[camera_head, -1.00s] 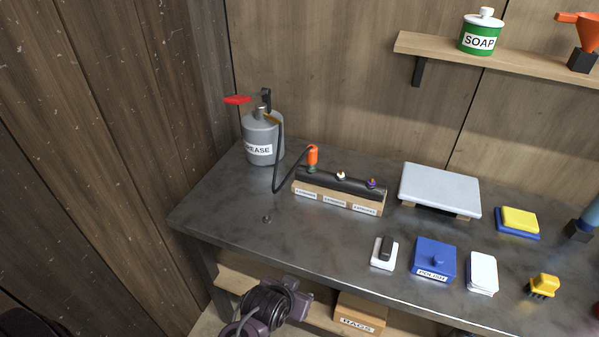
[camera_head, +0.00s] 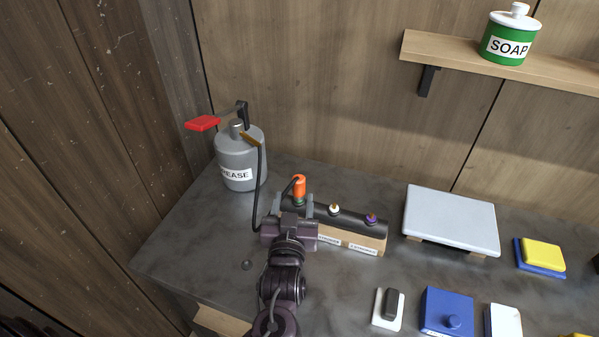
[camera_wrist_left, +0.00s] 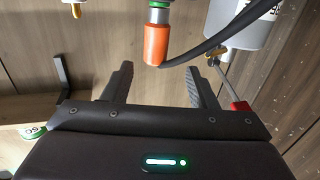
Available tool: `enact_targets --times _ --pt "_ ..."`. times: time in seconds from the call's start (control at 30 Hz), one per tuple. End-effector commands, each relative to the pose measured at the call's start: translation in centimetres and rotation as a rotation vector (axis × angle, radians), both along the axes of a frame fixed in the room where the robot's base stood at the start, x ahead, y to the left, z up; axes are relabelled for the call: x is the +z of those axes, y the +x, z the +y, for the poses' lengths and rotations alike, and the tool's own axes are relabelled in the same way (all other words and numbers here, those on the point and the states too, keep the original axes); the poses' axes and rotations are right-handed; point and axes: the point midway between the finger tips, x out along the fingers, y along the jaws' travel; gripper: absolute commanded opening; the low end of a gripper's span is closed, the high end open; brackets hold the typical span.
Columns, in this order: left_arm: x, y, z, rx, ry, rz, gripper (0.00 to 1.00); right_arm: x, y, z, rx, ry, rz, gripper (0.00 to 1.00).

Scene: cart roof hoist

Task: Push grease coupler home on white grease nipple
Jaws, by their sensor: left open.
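The orange grease coupler (camera_head: 299,187) stands upright on the green nipple (camera_head: 299,202) at the left end of the black manifold bar. The white grease nipple (camera_head: 334,209) is bare, to its right. A black hose runs from the coupler to the grey grease pump (camera_head: 238,158). My left gripper (camera_head: 294,205) is open and empty, in front of the coupler. In the left wrist view, upside down, the coupler (camera_wrist_left: 156,45) sits just beyond the gap between the open fingers (camera_wrist_left: 158,75), apart from both. My right gripper is out of view.
A purple nipple (camera_head: 371,219) is at the bar's right end. The wooden label block (camera_head: 362,246) is partly hidden by my arm. A pale slab (camera_head: 450,219), a blue polish box (camera_head: 446,311) and a yellow sponge (camera_head: 543,254) lie to the right. The bench left of the gripper is mostly clear.

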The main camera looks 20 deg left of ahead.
Motion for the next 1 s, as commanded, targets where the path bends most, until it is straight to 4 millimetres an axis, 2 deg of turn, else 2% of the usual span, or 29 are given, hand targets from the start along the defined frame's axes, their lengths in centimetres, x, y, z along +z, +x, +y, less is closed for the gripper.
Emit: enact_targets --times 0.13,0.4,0.6,0.9,0.93,1.0 --pt "0.3 1.2 0.2 0.006 0.007 -0.017 0.53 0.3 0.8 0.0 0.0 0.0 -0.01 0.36" --pt "0.2 4.4 0.6 0.005 0.008 -0.015 0.53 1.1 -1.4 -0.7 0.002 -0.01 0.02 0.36" --pt "-0.1 7.1 1.0 0.005 0.006 -0.015 0.53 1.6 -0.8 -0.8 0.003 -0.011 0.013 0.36" --pt "-0.4 7.7 1.1 0.003 0.004 -0.012 0.53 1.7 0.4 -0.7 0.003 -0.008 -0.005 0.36" --pt "-0.4 7.7 1.1 0.003 0.004 -0.012 0.51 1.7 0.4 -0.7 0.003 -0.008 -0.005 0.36" --pt "-0.4 7.6 1.1 0.003 0.004 -0.012 0.42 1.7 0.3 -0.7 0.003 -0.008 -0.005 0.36"
